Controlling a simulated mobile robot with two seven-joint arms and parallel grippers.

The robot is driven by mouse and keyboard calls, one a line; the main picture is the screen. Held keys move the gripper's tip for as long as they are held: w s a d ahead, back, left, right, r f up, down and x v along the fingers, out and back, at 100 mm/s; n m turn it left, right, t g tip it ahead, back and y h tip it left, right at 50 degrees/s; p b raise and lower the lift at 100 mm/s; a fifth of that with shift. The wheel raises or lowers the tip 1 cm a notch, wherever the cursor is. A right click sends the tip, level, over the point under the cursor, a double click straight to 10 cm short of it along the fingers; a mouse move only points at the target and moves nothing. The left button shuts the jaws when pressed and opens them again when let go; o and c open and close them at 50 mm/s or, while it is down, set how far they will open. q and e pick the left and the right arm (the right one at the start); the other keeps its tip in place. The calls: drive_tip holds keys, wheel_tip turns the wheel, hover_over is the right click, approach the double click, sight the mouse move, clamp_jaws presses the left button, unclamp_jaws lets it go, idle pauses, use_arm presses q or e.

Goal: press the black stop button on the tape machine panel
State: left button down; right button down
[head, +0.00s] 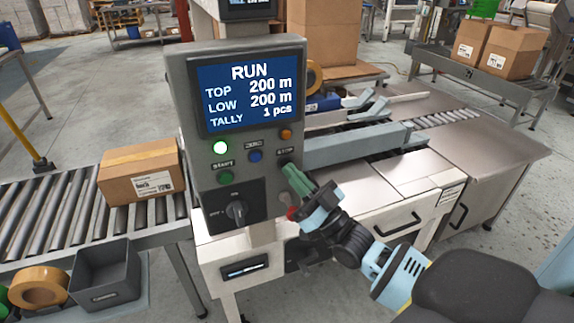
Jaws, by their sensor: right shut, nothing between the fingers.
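The grey tape machine panel (187,120) stands upright in the middle of the head view. Its screen (250,95) reads RUN, TOP 200 m, LOW 200 m, TALLY 1 pcs. The STOP label (285,152) is on the right side of the panel, below the screen. My right gripper (290,170) is shut and empty, its green fingertips just under that label. They cover the spot where the black stop button would be, so I cannot see the button or tell whether they touch it. My left gripper is not in view.
The panel also has a lit lamp (220,147), a green start button (225,178), a blue button (255,156), an orange button (286,134) and a black rotary switch (236,211). A red part (291,213) shows below my gripper. A carton (140,172) sits on rollers at left.

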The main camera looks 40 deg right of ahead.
idle(0.6)
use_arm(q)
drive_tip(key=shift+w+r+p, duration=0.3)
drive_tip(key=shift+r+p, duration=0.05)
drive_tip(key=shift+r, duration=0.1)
use_arm(e)
drive_tip(key=shift+s+a, duration=0.15)
drive_tip(key=shift+s, duration=0.6)
